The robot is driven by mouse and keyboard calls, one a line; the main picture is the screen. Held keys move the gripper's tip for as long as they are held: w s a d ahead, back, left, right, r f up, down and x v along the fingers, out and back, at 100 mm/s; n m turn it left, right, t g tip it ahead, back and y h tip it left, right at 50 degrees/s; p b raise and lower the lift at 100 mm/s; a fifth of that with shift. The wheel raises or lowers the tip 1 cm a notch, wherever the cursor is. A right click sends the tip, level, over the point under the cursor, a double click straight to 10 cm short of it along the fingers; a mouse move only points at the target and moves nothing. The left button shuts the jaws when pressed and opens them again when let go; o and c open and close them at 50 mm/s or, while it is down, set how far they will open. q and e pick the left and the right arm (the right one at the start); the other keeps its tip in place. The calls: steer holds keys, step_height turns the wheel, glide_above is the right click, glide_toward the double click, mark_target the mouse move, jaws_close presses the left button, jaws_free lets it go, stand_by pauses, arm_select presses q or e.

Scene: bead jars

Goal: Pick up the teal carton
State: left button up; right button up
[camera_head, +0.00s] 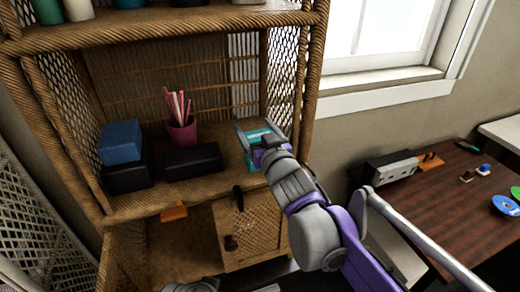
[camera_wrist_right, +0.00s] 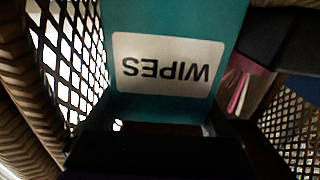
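The teal carton (camera_head: 252,161) stands at the right end of the wicker cabinet's middle shelf, partly hidden by my right gripper (camera_head: 262,131). In the right wrist view the carton (camera_wrist_right: 175,15) fills the top middle, its white WIPES label upside down. My right gripper reaches in from the front right with its fingers spread on either side of the carton. In the wrist view the dark fingers flank its near end, and a small bright gap shows by the left one. Firm contact cannot be seen.
On the same shelf (camera_head: 150,204) are a black box (camera_head: 193,160), a magenta cup (camera_head: 182,131) with pink sticks, and a blue box (camera_head: 120,142) on a dark box. Lattice sides and the upper shelf (camera_head: 160,25) enclose the space. A brown table (camera_head: 450,200) stands right.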

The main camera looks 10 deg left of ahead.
steer(key=c, duration=0.9)
